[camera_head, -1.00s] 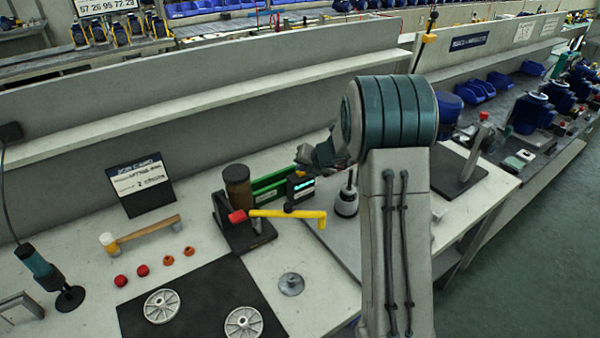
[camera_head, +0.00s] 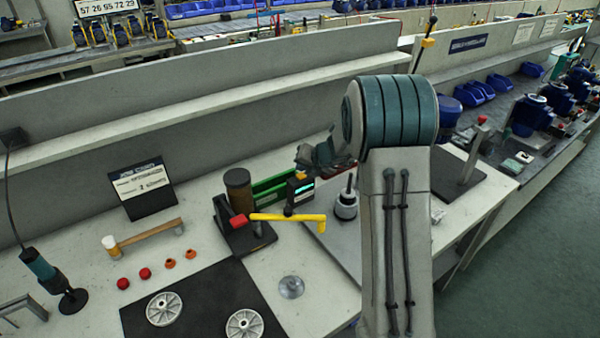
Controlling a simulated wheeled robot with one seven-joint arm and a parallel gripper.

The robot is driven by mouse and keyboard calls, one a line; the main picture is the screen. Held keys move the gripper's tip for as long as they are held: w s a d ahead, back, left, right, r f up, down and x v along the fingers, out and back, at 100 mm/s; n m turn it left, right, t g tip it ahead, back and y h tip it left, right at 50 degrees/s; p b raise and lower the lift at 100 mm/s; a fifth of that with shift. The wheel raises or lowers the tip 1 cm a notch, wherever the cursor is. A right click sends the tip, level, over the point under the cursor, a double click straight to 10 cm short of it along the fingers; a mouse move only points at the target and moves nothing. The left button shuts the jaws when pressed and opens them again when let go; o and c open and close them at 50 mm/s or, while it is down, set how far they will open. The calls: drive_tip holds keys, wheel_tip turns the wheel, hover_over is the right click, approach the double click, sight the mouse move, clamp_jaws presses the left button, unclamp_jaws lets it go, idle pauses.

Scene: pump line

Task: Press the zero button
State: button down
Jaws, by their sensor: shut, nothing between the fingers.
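My gripper (camera_head: 315,156) shows as a small grey shape just above and behind the display box, left of my large teal arm joint. It appears shut and empty. My own arm partly hides it, and I cannot tell whether it touches anything.
A dark mat (camera_head: 215,292) carries pale wheels.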

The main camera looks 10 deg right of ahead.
wheel_tip(320, 180, up, 5)
drive_tip(key=p, duration=0.5)
idle(0.4)
idle(0.5)
